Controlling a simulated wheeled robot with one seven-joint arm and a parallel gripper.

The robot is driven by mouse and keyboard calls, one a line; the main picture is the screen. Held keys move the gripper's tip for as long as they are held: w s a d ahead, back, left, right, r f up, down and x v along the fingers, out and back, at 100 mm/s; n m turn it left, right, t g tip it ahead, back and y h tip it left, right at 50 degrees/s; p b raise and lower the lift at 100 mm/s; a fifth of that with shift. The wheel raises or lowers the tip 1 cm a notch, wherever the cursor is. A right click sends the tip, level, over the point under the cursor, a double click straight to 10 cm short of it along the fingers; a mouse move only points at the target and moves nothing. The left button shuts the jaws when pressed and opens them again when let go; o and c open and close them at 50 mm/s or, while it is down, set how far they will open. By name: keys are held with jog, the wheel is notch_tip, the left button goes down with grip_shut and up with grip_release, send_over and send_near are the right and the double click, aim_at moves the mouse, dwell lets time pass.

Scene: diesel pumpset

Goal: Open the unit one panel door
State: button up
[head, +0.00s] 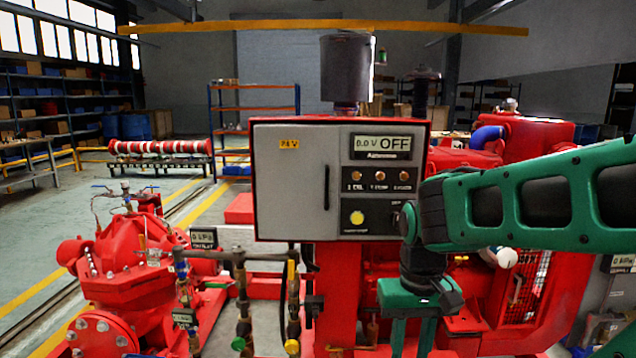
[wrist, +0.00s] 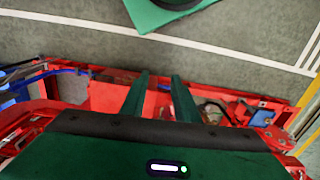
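The panel (head: 290,205) is a red-edged box with a light grey front, at the centre of the head view. Its front looks flat and shut. A thin dark upright handle (head: 327,187) sits left of the display and knobs. A yellow tag is at its upper left. My gripper (head: 412,338) hangs below the panel's lower right corner, pointing down, apart from the handle. In the wrist view its two green fingers (wrist: 159,97) are parted with nothing between them. The panel does not show clearly in the wrist view.
A display reading OFF (head: 383,146) and several knobs take the right part of the panel front. A dark cylinder (head: 347,70) rises behind it. A red pump (head: 125,260) with pipes and valves stands at the lower left. Red engine parts (head: 525,145) are at right behind my arm.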

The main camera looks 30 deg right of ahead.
jog(key=shift+d, duration=0.1)
jog(key=n+t+h, duration=0.2)
jog(key=t, duration=0.2)
send_near(327, 176)
jog(key=f, duration=0.2)
jog(key=x, duration=1)
jog(key=shift+w+d+r, duration=0.1)
jog(key=shift+w+d, duration=0.05)
jog(key=shift+w, duration=0.2)
grip_shut()
